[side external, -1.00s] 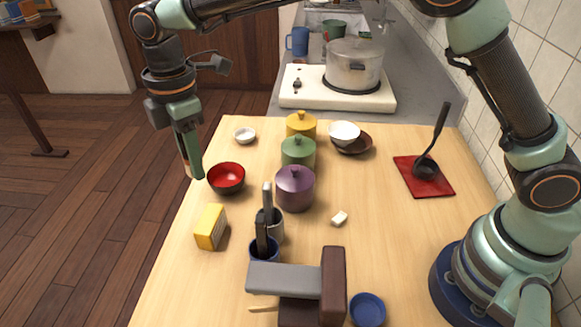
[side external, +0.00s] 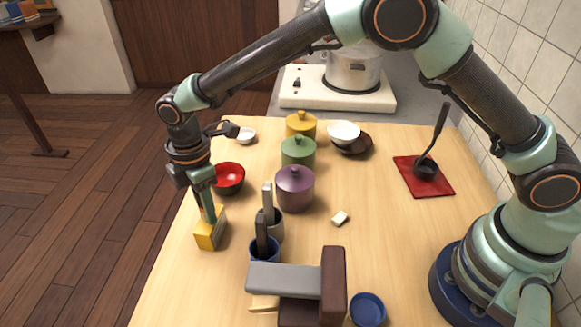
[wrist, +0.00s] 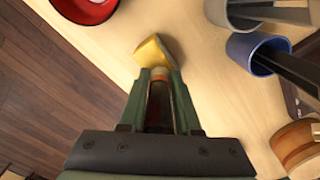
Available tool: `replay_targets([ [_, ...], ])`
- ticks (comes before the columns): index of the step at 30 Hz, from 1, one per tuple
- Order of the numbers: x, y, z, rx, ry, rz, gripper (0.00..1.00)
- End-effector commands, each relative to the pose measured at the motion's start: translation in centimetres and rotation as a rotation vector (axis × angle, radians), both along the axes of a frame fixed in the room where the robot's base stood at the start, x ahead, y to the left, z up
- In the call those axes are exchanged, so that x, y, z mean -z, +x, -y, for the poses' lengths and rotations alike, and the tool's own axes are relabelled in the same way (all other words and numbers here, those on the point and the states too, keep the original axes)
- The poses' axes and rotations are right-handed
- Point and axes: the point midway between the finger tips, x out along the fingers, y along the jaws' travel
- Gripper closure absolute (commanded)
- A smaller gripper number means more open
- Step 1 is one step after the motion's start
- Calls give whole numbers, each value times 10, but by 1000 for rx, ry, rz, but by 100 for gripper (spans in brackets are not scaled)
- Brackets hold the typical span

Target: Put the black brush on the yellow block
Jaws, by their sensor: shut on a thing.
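The yellow block (side external: 210,232) stands near the left edge of the table. It also shows in the wrist view (wrist: 152,52), just beyond my fingertips. My gripper (side external: 208,208) points down at the block's upper part, and in the wrist view its fingertips (wrist: 156,76) are close together. A dark, narrow piece with a reddish-brown and pale end, which looks like the black brush (wrist: 158,105), is between the fingers. My fingers largely hide it in the side view. I cannot tell whether it touches the block.
A red bowl (side external: 229,178) is behind the block. A grey cup (side external: 273,231) and a blue cup (side external: 265,252), holding dark, upright items, stand to its right. Purple (side external: 295,190), green (side external: 298,152) and yellow (side external: 301,124) lidded pots are farther back.

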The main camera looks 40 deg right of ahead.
Motion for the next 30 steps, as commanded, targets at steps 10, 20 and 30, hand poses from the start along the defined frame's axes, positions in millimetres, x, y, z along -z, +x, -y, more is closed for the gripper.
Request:
replay_targets([
  [10,2,0,0,0,0,0,38],
  [20,-1,0,0,0,1,1,38],
  [30,-56,0,-1,0,3,4,38],
])
